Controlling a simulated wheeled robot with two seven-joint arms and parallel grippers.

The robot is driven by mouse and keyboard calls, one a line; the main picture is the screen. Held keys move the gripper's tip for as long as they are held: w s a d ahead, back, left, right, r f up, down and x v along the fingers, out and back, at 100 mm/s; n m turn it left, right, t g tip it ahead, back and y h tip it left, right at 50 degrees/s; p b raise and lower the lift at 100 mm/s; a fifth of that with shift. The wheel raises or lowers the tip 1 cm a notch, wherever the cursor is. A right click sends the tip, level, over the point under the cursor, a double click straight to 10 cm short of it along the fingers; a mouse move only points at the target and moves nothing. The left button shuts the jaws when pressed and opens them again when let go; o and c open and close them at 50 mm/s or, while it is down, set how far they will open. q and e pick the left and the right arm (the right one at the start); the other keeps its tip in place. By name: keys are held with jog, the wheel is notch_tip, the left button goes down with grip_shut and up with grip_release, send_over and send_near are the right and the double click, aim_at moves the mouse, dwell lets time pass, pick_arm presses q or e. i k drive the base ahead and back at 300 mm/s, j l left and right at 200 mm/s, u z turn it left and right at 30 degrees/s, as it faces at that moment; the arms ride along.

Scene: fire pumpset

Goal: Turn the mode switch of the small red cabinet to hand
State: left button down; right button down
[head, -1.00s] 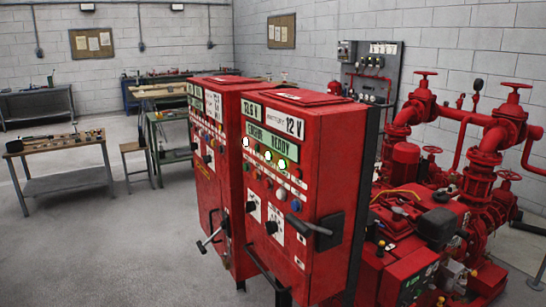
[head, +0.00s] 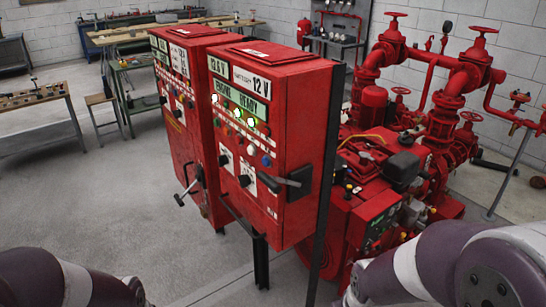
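A low, small red cabinet (head: 372,232) with a green-lit strip on its face stands at the pump set, right of the tall cabinets. Its controls are too small to tell a mode switch or its position. The nearer tall red cabinet (head: 287,210) has lit lamps, a black knob (head: 244,180) and a black lever handle (head: 298,178) on its right edge. A second tall red cabinet (head: 180,150) stands beside it on the left. Links of my arms show at the bottom left and bottom right. Both grippers are out of view.
Red pipes and handwheel valves (head: 450,115) rise behind the pump set. A dark post (head: 330,180) stands at the nearer tall cabinet's right side. Workbenches (head: 35,120) stand at the left. The floor (head: 110,215) in front and to the left is clear.

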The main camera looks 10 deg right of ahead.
aim_at(223, 159)
jog(key=i+j+u, duration=0.25)
jog(key=i+l, duration=0.15)
jog(key=i, duration=0.15)
jog(key=i+l, duration=0.2)
jog(key=i, duration=0.15)
